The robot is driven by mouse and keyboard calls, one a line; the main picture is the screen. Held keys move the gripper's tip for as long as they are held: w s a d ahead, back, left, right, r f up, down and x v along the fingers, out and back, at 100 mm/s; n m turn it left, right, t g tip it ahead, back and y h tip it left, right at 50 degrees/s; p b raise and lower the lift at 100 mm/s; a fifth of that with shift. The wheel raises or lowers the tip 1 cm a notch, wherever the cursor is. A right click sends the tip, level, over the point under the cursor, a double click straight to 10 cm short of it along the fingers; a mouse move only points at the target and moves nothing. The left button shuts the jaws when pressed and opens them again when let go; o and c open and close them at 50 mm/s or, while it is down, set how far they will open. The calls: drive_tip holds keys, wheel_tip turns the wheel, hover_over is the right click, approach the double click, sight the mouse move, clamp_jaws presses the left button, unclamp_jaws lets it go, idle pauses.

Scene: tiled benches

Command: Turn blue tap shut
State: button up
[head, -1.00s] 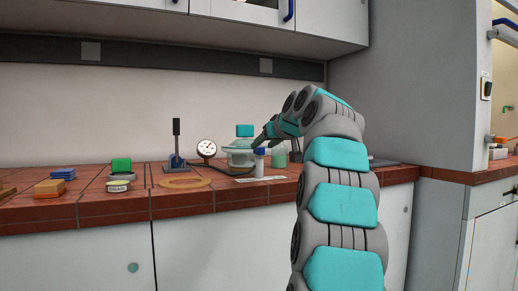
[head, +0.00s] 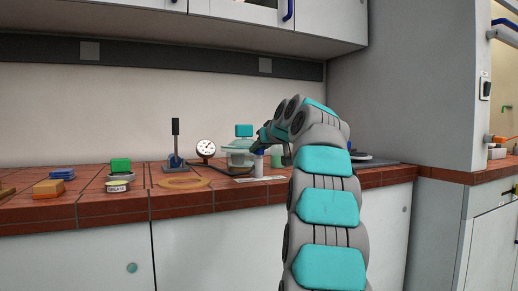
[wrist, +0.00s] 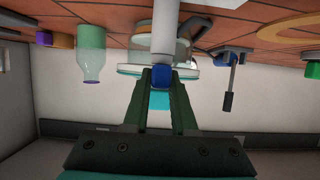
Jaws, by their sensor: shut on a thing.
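The blue tap (wrist: 162,77) is a small blue piece on the end of a white upright post (wrist: 163,35). In the head view the post (head: 259,166) stands near the front of the tiled bench, and its blue top (head: 258,152) is partly hidden by my gripper (head: 262,145). In the wrist view my gripper (wrist: 165,80) has its two dark green fingers on either side of the blue piece and is shut on it. How far the tap is turned I cannot tell.
A clear vessel with a teal knob (head: 244,131) stands just behind the post. A greenish bottle (wrist: 92,55) is beside it. A gauge (head: 206,149), a black-handled lever stand (head: 175,142) and a tan ring (head: 184,183) lie left.

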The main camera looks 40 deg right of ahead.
clamp_jaws()
